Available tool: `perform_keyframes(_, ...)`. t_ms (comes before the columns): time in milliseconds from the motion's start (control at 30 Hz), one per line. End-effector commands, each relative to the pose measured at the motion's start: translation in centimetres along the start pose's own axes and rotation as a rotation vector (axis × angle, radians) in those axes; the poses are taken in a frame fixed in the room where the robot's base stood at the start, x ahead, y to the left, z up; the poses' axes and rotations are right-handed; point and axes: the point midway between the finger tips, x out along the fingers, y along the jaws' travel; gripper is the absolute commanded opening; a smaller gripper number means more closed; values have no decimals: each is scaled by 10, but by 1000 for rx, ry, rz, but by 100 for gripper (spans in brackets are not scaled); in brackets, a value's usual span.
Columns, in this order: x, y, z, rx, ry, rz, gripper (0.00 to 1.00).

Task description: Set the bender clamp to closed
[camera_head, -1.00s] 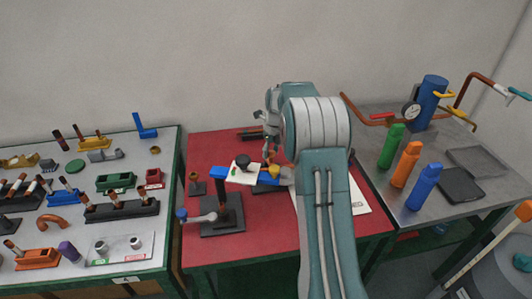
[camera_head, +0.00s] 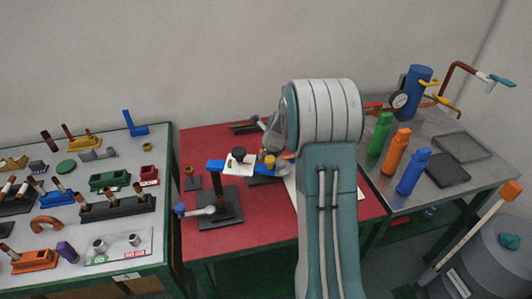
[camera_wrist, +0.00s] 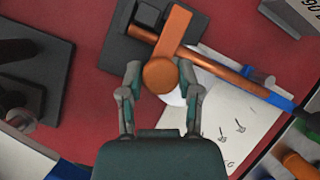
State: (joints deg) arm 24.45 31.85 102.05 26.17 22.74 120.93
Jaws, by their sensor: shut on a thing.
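In the wrist view, an orange lever with a round end (camera_wrist: 161,74) sits over a dark base plate (camera_wrist: 128,42); it looks like the bender clamp, though I cannot be sure. My gripper (camera_wrist: 160,78) is shut on the round end, one finger on each side. An orange bar (camera_wrist: 225,70) runs from the lever to a blue end (camera_wrist: 280,102). A blue arm with a white plate (camera_head: 238,168) and a yellow knob (camera_head: 269,161) show left of my arm.
A black stand (camera_head: 220,207) with a grey lever is on the red table (camera_head: 265,226). A table of pipe parts (camera_head: 195,270) adjoins at left. A grey table (camera_head: 470,182) at right holds green, orange and blue bottles (camera_head: 412,172). The red table's front is clear.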

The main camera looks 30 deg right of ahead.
Motion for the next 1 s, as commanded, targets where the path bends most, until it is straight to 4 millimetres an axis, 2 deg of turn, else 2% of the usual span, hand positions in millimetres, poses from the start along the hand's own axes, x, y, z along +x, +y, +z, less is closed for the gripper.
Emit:
perform_keyframes(400,2,0,-3,0,-1,-2,0)
perform_keyframes(433,2,0,-3,0,-1,-2,48)
perform_keyframes(500,2,0,-3,0,-1,-2,78)
perform_keyframes(867,0,0,-1,0,-4,-3,78)
perform_keyframes(1000,-9,-1,0,0,-6,-5,78)
